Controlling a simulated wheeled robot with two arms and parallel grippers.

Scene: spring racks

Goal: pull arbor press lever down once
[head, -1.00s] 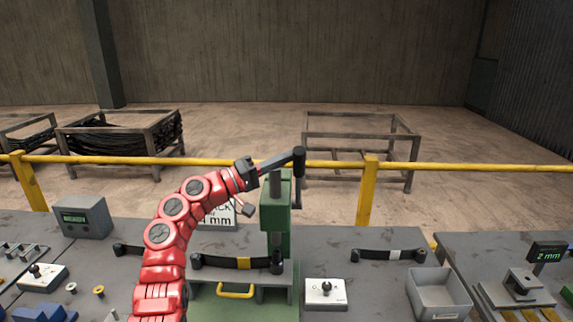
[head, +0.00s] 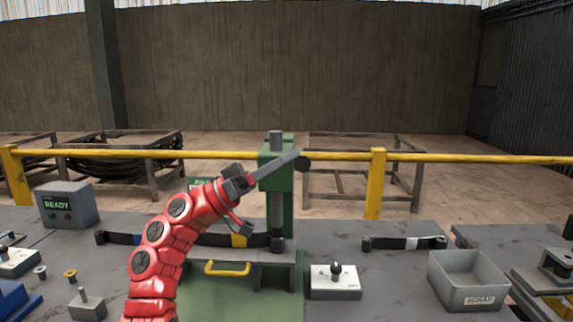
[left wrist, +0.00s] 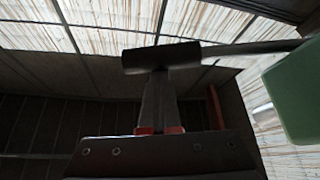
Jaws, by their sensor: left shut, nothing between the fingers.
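The green arbor press (head: 278,204) stands at the middle of the bench, with a green side at the right of the left wrist view (left wrist: 293,95). The lever's dark handle (left wrist: 160,57) is a bar crossing the left wrist view, with its arm running right toward the press. In the head view the handle's dark end (head: 302,164) shows just right of the press head. My left gripper (head: 238,185) is in front of the press, shut and empty. Its fingertips (left wrist: 159,76) reach the handle in the picture; I cannot tell whether they touch. My right gripper is out of view.
A black strip with a yellow band (head: 239,240) lies before the press, above a yellow handle (head: 228,269). A switch box (head: 335,281) and a grey scrap bin (head: 466,282) stand right. A box reading READY (head: 67,205) stands left. A yellow rail (head: 450,157) runs behind.

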